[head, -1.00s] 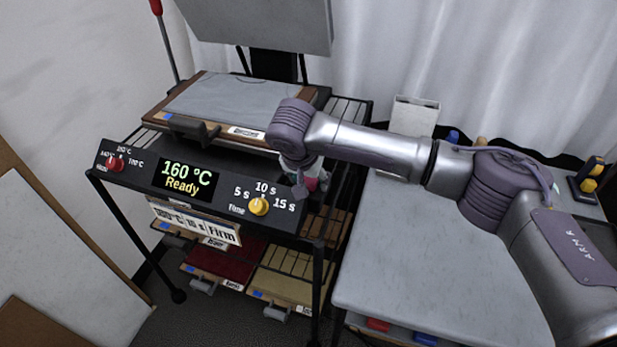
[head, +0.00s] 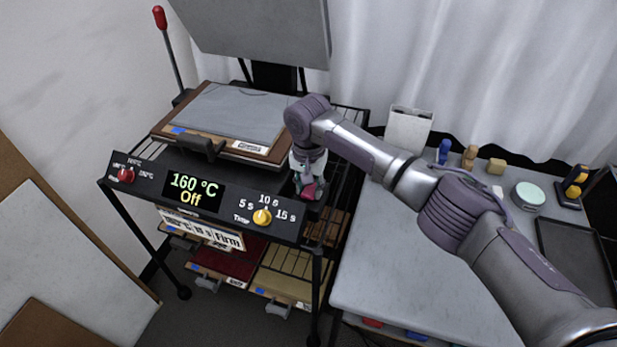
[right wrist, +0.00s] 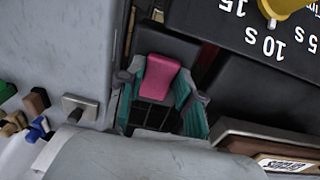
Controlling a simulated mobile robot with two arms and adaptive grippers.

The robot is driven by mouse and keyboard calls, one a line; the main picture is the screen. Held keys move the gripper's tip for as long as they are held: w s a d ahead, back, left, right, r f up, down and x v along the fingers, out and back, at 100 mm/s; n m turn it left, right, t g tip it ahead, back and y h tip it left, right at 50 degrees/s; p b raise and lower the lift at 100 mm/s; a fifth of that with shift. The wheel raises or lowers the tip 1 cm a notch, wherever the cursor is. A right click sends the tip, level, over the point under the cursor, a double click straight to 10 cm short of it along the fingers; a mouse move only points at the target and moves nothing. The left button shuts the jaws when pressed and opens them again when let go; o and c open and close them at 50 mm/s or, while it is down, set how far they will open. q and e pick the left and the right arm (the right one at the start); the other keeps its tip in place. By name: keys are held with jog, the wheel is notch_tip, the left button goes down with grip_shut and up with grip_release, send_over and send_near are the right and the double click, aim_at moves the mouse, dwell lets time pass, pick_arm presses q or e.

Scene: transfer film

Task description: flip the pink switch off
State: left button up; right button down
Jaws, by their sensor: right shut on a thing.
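The pink switch (head: 309,191) is on the right side of the heat press's front, on a dark box beside the control panel. The right wrist view shows its pink face (right wrist: 157,77) between my teal fingers. My right gripper (head: 305,178) points down at the switch and is shut on it; the fingers partly hide it in the head view. The press display (head: 190,188) reads "160 °C Off". My left gripper is not in view.
The yellow time knob (head: 262,217) sits close left of the switch, the red knob (head: 126,174) at the panel's far left. A wooden-edged board (head: 225,112) lies on the press. The grey table (head: 400,260) at right has a clear middle, with small items at its back.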

aim_at(309, 191)
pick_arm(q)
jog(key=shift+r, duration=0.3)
pick_arm(e)
jog(key=shift+w+r, duration=0.1)
jog(key=c, duration=0.8)
grip_release()
jog(key=shift+o, duration=0.2)
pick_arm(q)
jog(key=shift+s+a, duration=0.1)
pick_arm(e)
notch_tip(309, 191, up, 12)
